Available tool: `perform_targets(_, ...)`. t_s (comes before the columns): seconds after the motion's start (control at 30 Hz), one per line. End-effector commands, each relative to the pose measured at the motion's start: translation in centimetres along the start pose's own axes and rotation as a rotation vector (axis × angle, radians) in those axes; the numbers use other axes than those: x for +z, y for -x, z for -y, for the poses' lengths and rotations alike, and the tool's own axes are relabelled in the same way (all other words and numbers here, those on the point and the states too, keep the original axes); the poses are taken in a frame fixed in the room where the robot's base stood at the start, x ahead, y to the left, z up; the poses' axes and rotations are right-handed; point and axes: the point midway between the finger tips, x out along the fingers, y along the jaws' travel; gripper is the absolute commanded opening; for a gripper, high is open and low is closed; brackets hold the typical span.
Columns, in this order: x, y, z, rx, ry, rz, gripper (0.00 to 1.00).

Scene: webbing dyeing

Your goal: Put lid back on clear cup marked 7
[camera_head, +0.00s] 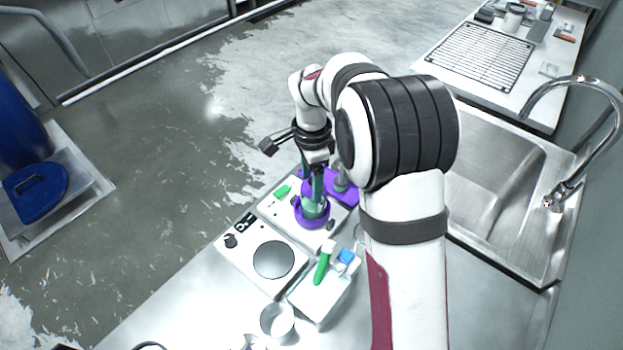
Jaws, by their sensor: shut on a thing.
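My gripper (313,196) points down over the white bench unit at the middle of the picture. It is shut on a small teal-green thing (314,210), which I cannot identify for sure as a lid. This sits at or just above a round purple piece (300,222); I cannot tell whether they touch. A pale, open-topped cup (276,326) stands at the front of the bench. No number 7 is readable on it, so I cannot tell if it is the marked cup.
A round grey hotplate (274,260) lies left of a white box (318,299) with a green-and-white tube (323,262) and a blue block (346,256). A purple stand (346,195) is right of my gripper. A sink (490,180) and tap (565,190) are at right.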

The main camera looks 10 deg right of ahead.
Motion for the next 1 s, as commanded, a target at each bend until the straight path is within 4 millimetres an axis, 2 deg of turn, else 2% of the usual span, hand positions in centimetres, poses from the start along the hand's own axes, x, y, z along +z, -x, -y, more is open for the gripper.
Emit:
perform_targets(0.2, 0.0, 0.0, 0.0, 0.0, 0.0, 0.0, 0.14)
perform_targets(0.23, 0.0, 0.0, 0.0, 0.0, 0.0, 0.0, 0.69)
perform_targets(0.4, 0.0, 0.0, 0.0, 0.0, 0.0, 0.0, 0.99)
perform_targets(0.77, 0.0, 0.1, 0.0, 0.0, 0.0, 0.0, 1.0)
perform_targets(1.0, 0.0, 1.9, 0.1, -0.002, 0.0, 0.0, 1.0)
